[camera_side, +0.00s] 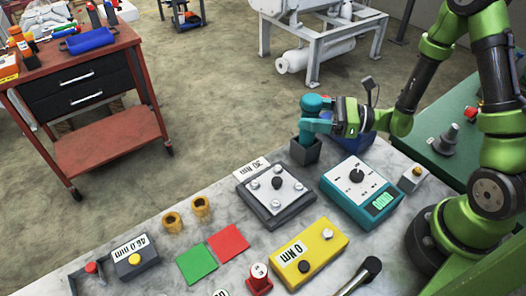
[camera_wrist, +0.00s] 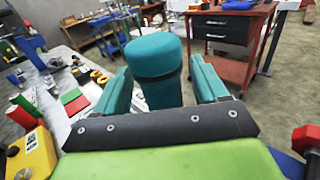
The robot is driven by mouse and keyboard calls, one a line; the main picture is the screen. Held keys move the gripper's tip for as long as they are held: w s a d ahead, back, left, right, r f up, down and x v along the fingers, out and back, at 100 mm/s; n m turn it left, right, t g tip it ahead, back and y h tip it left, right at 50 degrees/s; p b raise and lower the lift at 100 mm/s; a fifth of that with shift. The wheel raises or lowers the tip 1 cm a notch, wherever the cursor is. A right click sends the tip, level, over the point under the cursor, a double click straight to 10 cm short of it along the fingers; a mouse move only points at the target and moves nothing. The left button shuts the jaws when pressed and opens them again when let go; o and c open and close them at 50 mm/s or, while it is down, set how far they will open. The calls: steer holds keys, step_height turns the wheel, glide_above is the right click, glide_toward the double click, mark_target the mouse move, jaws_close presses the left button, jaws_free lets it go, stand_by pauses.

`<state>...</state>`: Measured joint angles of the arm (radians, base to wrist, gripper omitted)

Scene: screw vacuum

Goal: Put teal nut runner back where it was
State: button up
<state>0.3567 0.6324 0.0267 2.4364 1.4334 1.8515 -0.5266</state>
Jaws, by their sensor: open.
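The teal nut runner (camera_side: 313,103) stands upright in a dark grey square holder (camera_side: 305,151) at the back edge of the marble bench. Its rounded head and body also show in the wrist view (camera_wrist: 155,62). My gripper (camera_side: 314,123) reaches in level from the right at the upper part of the tool. In the wrist view my two teal fingers (camera_wrist: 160,78) are open, one on each side of the nut runner, with visible gaps. The lower end of the tool is hidden inside the holder.
A plate with bolts (camera_side: 276,193) and a teal dial box (camera_side: 362,187) stand in front of the holder. A blue bin (camera_side: 352,138) is close behind my gripper. Yellow box (camera_side: 310,252), green pad (camera_side: 197,263) and red pad (camera_side: 228,243) lie nearer.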

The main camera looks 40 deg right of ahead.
steer(key=v, duration=1)
steer(key=s+a+r+n+g+h, duration=0.4)
steer(key=s+a+n+g, duration=0.45)
steer(key=n+g, duration=0.55)
steer(key=d+r+n+t+h, duration=0.4)
steer(key=r+n+t+h, duration=0.2)
steer(key=r+n+t, duration=0.2)
steer(key=shift+w+r+n+t+h, duration=0.3)
steer(key=shift+w+r+n+h, duration=0.15)
steer(key=shift+r, duration=0.2)
